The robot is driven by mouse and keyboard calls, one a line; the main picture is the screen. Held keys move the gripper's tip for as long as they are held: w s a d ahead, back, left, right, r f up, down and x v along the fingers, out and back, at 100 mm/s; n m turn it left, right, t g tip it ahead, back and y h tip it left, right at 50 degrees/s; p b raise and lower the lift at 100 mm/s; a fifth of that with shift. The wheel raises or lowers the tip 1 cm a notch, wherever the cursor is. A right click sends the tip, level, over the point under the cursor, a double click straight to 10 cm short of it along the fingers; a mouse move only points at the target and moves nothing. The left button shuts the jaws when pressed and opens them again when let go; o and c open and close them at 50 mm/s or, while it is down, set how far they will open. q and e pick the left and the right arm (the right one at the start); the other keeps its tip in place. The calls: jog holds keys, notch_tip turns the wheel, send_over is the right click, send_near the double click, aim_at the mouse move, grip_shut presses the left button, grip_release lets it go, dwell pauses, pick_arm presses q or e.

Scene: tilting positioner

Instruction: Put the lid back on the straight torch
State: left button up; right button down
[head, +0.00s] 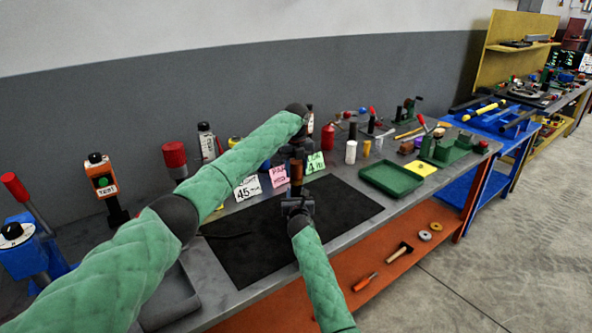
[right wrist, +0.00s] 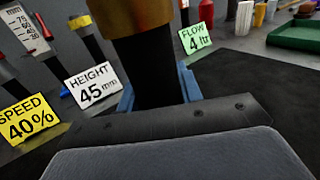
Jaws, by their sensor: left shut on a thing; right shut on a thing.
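The straight torch shows in the right wrist view as an upright black cylinder (right wrist: 142,72) with a wider brass-brown part (right wrist: 128,14) at its top, cut off by the frame. My right gripper (head: 297,196) is shut on the black body, with blue fingers on both sides of it in the right wrist view. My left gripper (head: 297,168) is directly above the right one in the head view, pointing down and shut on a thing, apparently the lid. The grippers hide most of the torch there, and I cannot tell whether lid and body touch.
A dark mat (head: 245,250) lies under the grippers on the grey bench. Behind stand note cards, including a white height card (head: 247,188) and a green flow card (head: 315,163). A green tray (head: 391,180) is to the right, a grey tray (head: 170,300) to the left.

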aim_at(297, 161)
pick_arm(q)
jog(key=m, duration=0.4)
jog(key=shift+w, duration=0.1)
jog(key=m, duration=0.3)
jog(key=shift+m, duration=0.3)
jog(key=o, duration=1)
jog(key=shift+o, duration=0.2)
jog(key=shift+d+r, duration=0.1)
jog(key=shift+r, duration=2.15)
jog(key=shift+c, duration=0.4)
